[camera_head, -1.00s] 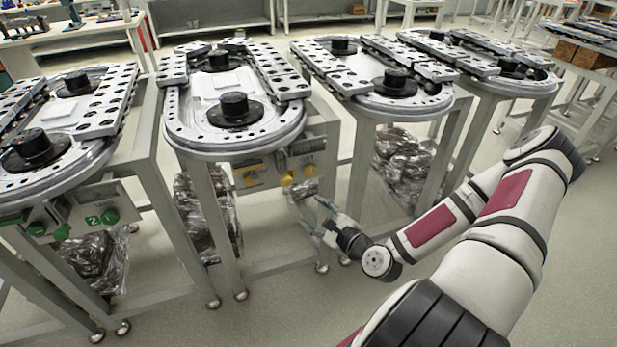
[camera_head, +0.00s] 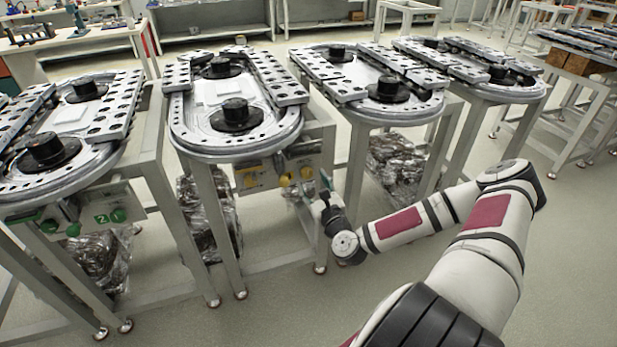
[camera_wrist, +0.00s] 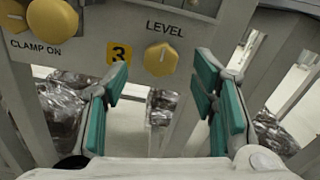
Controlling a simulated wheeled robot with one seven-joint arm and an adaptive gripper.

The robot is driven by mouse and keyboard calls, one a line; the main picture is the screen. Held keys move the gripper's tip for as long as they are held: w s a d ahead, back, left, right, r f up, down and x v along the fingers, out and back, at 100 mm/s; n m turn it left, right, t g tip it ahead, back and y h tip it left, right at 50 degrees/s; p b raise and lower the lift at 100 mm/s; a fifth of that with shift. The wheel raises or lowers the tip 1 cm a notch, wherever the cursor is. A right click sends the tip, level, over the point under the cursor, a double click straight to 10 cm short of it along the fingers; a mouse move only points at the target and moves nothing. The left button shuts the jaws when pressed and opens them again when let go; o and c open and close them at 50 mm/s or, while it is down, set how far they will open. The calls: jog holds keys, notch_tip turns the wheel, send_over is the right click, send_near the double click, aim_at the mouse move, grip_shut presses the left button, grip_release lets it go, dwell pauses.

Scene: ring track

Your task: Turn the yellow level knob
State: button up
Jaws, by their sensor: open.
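The yellow level knob (camera_wrist: 160,59) sits on a grey panel under the printed word LEVEL in the wrist view. It is octagonal with a short, nearly upright white mark. In the head view the level knob (camera_head: 306,173) is the rightmost yellow knob on the panel of the second table from the left. My gripper (camera_wrist: 162,88) is open, its teal fingers apart on either side below the knob, with nothing between them. In the head view my gripper (camera_head: 318,192) is just below and right of the knob. No contact shows.
Another yellow knob (camera_wrist: 52,22) above the words CLAMP ON is at the upper left of the wrist view. Table legs and wrapped bundles (camera_head: 208,215) stand below the panel. A table with green knobs (camera_head: 118,215) is left.

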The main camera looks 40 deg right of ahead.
aim_at(308, 174)
jog(key=shift+x, duration=2.05)
jog(key=shift+c, duration=0.2)
jog(key=c, duration=1.1)
